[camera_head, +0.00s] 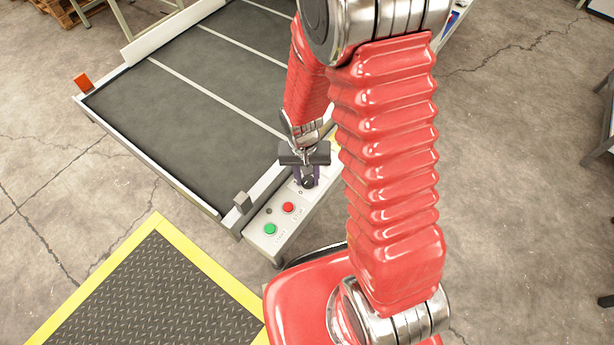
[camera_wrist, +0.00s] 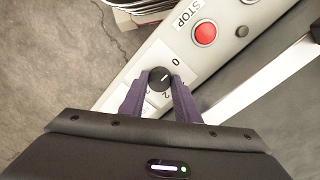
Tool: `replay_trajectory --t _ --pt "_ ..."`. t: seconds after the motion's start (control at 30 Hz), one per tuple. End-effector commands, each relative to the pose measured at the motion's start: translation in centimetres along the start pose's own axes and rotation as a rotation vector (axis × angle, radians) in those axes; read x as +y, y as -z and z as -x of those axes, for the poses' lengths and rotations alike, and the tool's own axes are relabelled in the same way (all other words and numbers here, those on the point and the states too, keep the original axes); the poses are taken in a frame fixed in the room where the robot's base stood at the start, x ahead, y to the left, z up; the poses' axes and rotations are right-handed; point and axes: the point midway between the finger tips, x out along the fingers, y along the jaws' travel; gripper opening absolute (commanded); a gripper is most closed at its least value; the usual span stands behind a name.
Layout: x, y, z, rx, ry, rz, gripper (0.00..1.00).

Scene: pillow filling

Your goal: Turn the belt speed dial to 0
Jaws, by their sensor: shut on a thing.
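The belt speed dial (camera_wrist: 159,77) is a small round black knob on the grey control panel (camera_wrist: 140,72). In the wrist view a printed 0 is beyond it and a 2 is on the near side. A short white mark on the knob points to the upper right, not straight at the 0. My gripper (camera_wrist: 160,86) has its two purple fingers shut on the dial, one at each side. In the head view my gripper (camera_head: 305,179) is over the panel, and it largely hides the dial there.
A red STOP button (camera_head: 288,207) and a green button (camera_head: 270,229) sit on the panel near the dial. The dark conveyor belt (camera_head: 190,130) with white stripes lies beside it. A yellow-edged black mat (camera_head: 150,290) is on the floor.

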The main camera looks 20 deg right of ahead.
Motion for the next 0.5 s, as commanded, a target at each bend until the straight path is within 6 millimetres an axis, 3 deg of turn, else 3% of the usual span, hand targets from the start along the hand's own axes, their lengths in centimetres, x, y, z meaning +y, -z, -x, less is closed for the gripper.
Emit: replay_trajectory --t 0.2,0.23,0.5 --pt "0.0 0.0 0.03 0.0 -0.001 0.002 0.06" --pt "0.0 0.01 0.03 0.0 0.0 0.002 0.29" --pt "-0.01 0.0 0.01 0.0 0.0 0.001 0.47"
